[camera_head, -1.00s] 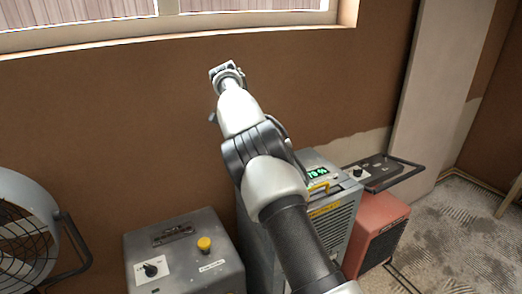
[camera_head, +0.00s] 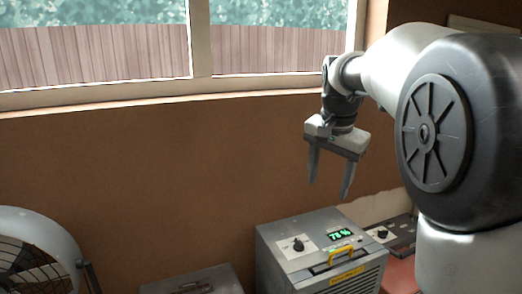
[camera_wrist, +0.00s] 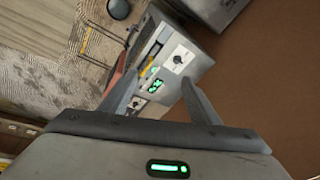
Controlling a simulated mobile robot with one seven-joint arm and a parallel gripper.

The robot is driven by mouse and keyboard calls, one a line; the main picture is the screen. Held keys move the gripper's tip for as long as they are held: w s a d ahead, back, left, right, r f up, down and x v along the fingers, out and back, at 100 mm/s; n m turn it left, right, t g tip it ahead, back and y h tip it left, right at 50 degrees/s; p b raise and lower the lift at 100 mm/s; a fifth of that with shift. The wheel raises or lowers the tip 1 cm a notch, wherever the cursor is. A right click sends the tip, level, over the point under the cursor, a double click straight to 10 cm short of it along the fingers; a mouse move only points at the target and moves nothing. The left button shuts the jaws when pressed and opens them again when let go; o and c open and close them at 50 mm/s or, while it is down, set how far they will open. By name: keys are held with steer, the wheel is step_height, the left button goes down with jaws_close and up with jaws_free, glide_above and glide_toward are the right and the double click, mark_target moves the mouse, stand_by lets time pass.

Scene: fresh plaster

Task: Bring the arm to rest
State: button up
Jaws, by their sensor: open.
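My gripper (camera_head: 329,190) is open and empty, its two fingers pointing down in the head view. It hangs in the air in front of the brown wall, above the grey machine with the green display. In the wrist view my gripper (camera_wrist: 163,95) shows its two fingers spread apart with nothing between them. My arm is folded at the right of the head view, with its large dark joint close to the camera.
The grey machine (camera_head: 291,267) with a yellow handle stands below my gripper; it also shows in the wrist view (camera_wrist: 197,67). A second grey box (camera_head: 205,280) and a fan (camera_head: 40,235) stand to the left. A window (camera_head: 275,50) is behind. The wall's middle is clear.

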steer(key=s+a+f+n+t+p, duration=0.1)
steer(key=s+n, duration=0.3)
steer(key=s, duration=0.9)
steer(key=s+a+f+n+t+p, duration=0.1)
steer(key=s+f+n, duration=0.2)
steer(key=s, duration=1)
steer(key=shift+s+n, duration=0.3)
steer(key=shift+n, duration=0.3)
